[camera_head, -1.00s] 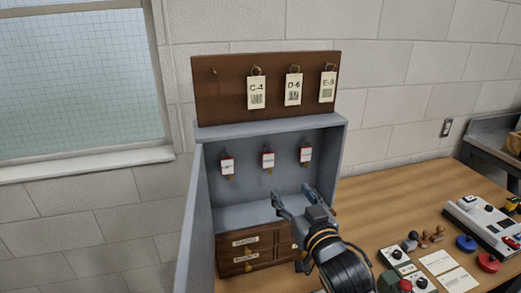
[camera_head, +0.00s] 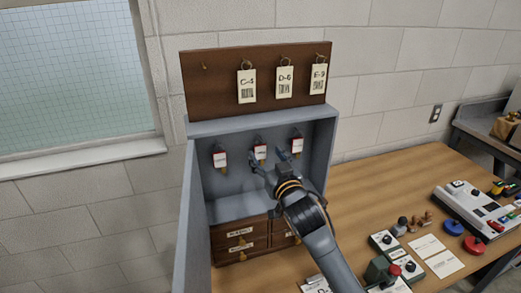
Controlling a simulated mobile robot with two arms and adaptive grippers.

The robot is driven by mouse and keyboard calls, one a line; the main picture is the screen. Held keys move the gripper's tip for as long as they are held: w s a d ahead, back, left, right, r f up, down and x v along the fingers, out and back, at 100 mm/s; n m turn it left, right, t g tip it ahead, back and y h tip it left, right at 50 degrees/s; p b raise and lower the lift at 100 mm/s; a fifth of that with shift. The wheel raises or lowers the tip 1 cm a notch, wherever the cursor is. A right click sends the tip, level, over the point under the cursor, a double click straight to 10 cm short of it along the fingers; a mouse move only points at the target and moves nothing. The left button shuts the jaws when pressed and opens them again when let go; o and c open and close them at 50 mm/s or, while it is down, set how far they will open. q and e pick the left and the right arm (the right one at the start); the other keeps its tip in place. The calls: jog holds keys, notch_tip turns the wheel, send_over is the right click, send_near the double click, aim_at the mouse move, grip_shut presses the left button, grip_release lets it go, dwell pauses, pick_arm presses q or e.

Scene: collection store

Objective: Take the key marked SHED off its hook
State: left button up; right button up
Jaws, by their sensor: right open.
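My left gripper is out of view.
The cabinet door (camera_head: 189,225) stands open at the left. Above, a brown board (camera_head: 222,90) holds paper tags C-4, D-6 and E-9. Small wooden drawers (camera_head: 238,234) sit below. Stamps, cards (camera_head: 445,263) and control boxes lie on the wooden table (camera_head: 365,185) at the right.

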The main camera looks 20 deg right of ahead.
aim_at(261, 148)
jog(key=w+p, duration=0.1)
jog(key=w, duration=0.3)
jog(key=shift+w+a+f, duration=0.1)
jog(key=shift+f, duration=0.05)
jog(key=c, duration=1)
jog(key=shift+c, duration=0.2)
